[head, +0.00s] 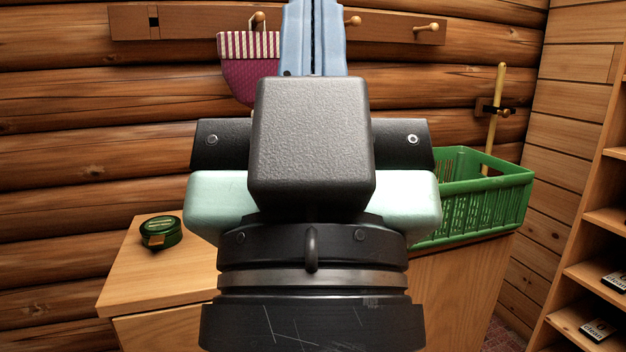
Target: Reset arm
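My arm rises through the middle of the head view, with its dark wrist and pale green housing close to the camera. My gripper (314,38) points up and away at the top centre, in front of the log wall. Its two light blue fingers lie side by side with only a thin dark line between them, so it looks shut. Nothing shows held between them. The fingertips run up to the picture's top edge.
A peg rail (385,27) with a red cloth (245,78) is on the wall. Wooden shelves (600,270) stand at right.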

